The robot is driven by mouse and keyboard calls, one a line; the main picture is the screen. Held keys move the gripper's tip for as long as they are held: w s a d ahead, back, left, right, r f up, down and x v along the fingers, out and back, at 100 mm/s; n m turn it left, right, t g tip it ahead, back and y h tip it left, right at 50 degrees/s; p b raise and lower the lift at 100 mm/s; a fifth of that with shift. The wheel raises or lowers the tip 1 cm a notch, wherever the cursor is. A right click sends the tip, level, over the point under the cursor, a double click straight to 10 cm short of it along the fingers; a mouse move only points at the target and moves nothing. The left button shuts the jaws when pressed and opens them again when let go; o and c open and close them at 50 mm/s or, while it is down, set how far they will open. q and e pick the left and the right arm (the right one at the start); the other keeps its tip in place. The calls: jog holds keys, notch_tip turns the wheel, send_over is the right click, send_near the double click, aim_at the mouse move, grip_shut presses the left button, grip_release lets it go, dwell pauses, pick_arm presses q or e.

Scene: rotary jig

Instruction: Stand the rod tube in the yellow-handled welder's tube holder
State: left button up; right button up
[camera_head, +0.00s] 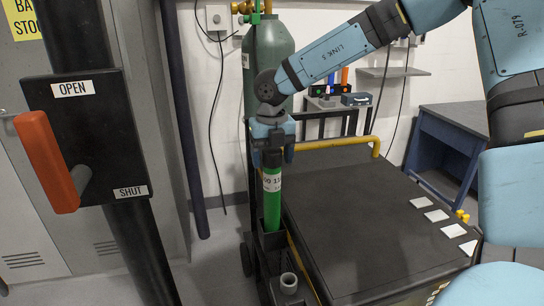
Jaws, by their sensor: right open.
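The rod tube (272,205) is green with a white label and a dark top. It stands upright, its lower end inside the black tube holder (268,250) on the left side of the welder. The welder (350,215) is a dark, flat-topped box with a yellow handle (335,144) along its back edge. My right gripper (272,160) points down from above, its fingers open around the tube's dark top. Whether they touch it I cannot tell. The tube's bottom is hidden in the holder. My left gripper is not in view.
A grey-green gas cylinder (270,50) stands behind the gripper. A grey ring-shaped socket (289,280) sits in front of the holder. A black post with an OPEN/SHUT box (95,130) and orange lever (46,160) stands at the left. A blue-sided bench (440,150) is at the right.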

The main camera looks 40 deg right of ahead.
jog(key=shift+r+p, duration=0.3)
jog(key=shift+r, duration=0.05)
notch_tip(320, 180, up, 12)
jog(key=shift+f, duration=0.2)
jog(key=shift+r, duration=0.1)
dwell(0.3)
